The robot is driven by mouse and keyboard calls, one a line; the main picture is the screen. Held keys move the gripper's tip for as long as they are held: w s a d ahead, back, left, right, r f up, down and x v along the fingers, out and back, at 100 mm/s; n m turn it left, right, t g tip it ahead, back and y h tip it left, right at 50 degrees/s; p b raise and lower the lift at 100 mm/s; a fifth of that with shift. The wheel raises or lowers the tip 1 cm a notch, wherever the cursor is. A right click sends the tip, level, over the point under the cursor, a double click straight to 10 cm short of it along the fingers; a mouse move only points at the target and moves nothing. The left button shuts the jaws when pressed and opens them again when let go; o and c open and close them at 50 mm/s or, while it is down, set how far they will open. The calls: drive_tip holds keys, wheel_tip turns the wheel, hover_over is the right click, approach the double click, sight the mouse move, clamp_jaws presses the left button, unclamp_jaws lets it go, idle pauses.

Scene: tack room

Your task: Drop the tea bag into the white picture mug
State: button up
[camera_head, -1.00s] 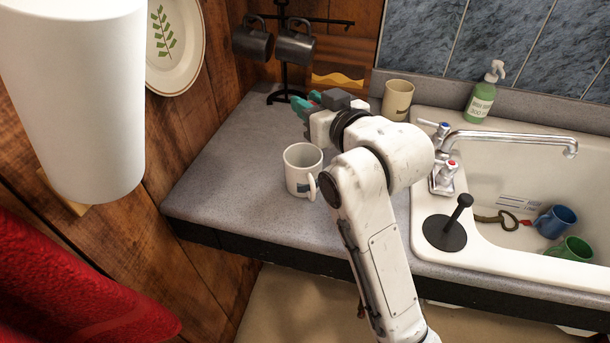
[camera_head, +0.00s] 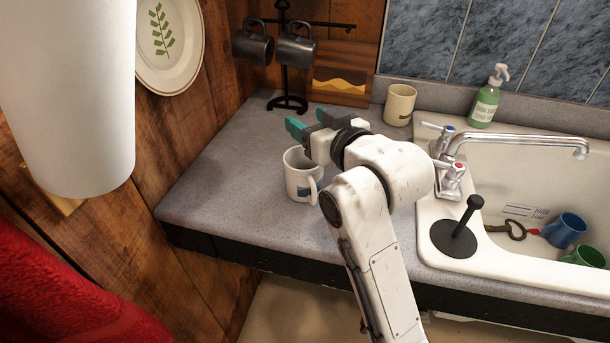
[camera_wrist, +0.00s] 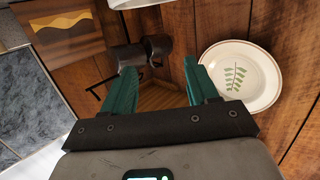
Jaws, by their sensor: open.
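A white mug (camera_head: 296,188) with a dark picture patch stands upright on the grey counter, its handle to the right. My gripper (camera_head: 306,122) is above and just behind this mug in the head view, its teal fingers pointing to the back left. In the wrist view my gripper (camera_wrist: 158,75) has its fingers spread apart, and I see nothing held between them. A cream mug (camera_head: 398,106) with a small dark mark stands farther back by the sink. I cannot make out a tea bag in either view.
A black stand (camera_head: 287,82) with dark hanging mugs and a picture board (camera_head: 343,80) are at the back. A sink (camera_head: 510,190) with a tap (camera_head: 520,142) and blue and green mugs lies right. A plate (camera_head: 152,45) hangs left. The counter's left part (camera_head: 225,170) is clear.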

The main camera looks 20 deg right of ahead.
drive_tip(key=v, duration=1)
drive_tip(key=shift+s+b, duration=0.3)
drive_tip(key=shift+s, duration=0.05)
